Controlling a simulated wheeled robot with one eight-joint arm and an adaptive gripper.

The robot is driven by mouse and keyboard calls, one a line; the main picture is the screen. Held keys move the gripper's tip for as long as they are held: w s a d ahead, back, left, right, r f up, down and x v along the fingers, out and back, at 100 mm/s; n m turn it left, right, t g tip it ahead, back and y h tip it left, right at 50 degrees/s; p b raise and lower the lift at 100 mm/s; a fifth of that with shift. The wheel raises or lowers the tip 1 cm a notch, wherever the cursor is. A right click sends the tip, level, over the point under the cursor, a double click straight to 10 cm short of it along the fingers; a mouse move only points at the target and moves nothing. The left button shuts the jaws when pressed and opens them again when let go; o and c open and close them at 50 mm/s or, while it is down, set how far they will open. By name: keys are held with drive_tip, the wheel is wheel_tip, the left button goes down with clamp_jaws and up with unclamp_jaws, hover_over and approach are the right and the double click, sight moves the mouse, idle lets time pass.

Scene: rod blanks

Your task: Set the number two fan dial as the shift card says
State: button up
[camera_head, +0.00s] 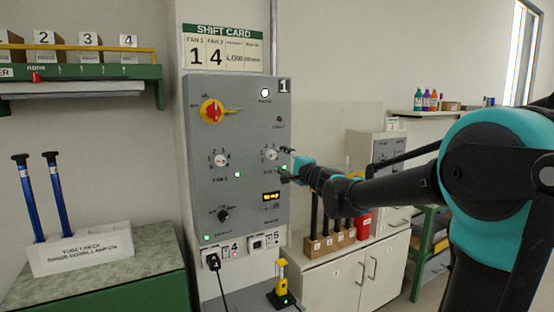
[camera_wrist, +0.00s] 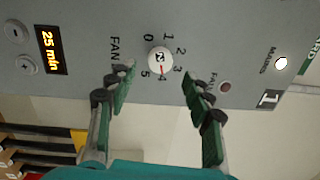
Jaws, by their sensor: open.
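The shift card (camera_head: 224,47) above the panel reads 1 under FAN 1 and 4 under FAN 2. The number two fan dial (camera_head: 271,155) is a small white knob on the grey control panel (camera_head: 243,105). In the wrist view the dial (camera_wrist: 159,59) has printed numbers 0 to 5 around it, and its red mark points at or very near the 4. My gripper (camera_head: 287,166) is at the panel by this dial. In the wrist view its open fingers (camera_wrist: 159,74) are on either side of the dial, with visible gaps to it.
The fan 1 dial (camera_head: 221,160) is to the left. A red and yellow switch (camera_head: 212,111) is above it. A display (camera_wrist: 49,50) reading 25 min has plus and minus buttons. A cabinet (camera_head: 345,275) with a rack of dark rods stands right of the panel.

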drive_tip(key=v, duration=0.7)
drive_tip(key=shift+s+d, duration=0.25)
drive_tip(key=shift+s, duration=0.05)
drive_tip(key=s+d+f+n+g+h, duration=0.1)
drive_tip(key=s+d+f+n+g, duration=0.15)
drive_tip(key=s+f, duration=0.4)
drive_tip(key=s+d+f+n+g+h, duration=0.1)
drive_tip(key=s+f+n+g, duration=0.2)
drive_tip(key=f, duration=0.7)
drive_tip(key=s+d+f+n+g+h, duration=0.2)
drive_tip(key=s+f+n, duration=0.25)
drive_tip(key=f, duration=0.35)
drive_tip(key=s+d+f+n+g+h, duration=0.1)
drive_tip(key=s+d+f+g+h, duration=0.2)
drive_tip(key=s+d+f+h, duration=0.4)
drive_tip(key=s+d+f, duration=0.7)
drive_tip(key=d+f, duration=0.1)
drive_tip(key=d, duration=0.1)
drive_tip(key=shift+n, duration=0.3)
